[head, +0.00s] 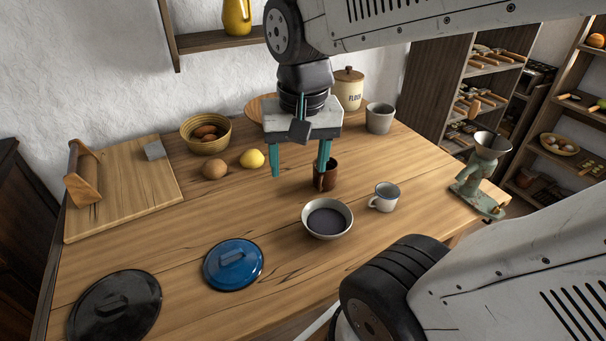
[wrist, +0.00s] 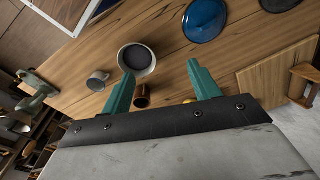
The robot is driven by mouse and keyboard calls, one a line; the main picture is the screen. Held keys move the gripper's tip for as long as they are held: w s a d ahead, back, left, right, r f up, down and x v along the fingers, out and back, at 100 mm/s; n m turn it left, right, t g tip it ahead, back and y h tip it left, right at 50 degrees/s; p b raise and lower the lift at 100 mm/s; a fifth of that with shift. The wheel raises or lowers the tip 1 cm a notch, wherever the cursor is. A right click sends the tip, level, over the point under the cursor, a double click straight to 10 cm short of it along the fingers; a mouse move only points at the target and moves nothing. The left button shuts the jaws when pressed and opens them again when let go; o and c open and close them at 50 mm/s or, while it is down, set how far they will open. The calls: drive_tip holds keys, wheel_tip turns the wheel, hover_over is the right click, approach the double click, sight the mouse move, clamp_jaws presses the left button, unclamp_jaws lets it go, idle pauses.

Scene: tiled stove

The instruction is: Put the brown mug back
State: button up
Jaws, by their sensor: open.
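The brown mug (head: 327,175) stands upright on the wooden table, behind a bowl with dark contents and left of a white enamel mug. In the head view my gripper (head: 300,173) hangs above the table with its two green fingers apart and nothing between them. Its right finger partly covers the brown mug. In the wrist view the brown mug (wrist: 142,97) shows beside the left finger, which hides part of it. My gripper (wrist: 160,85) is open there too.
The bowl (head: 327,219) and white mug (head: 385,197) stand close in front of the brown mug. A blue lid (head: 233,265) and black lid (head: 114,306) lie nearer. A lemon (head: 252,159), a grey pot (head: 380,118) and a grinder (head: 481,176) are around. The table's middle left is clear.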

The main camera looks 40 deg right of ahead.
drive_tip(key=s+a+n, duration=0.2)
drive_tip(key=s+n, duration=0.3)
drive_tip(key=n, duration=0.1)
drive_tip(key=shift+s+a+r, duration=0.25)
drive_tip(key=shift+s+a, duration=0.05)
drive_tip(key=shift+s, duration=0.1)
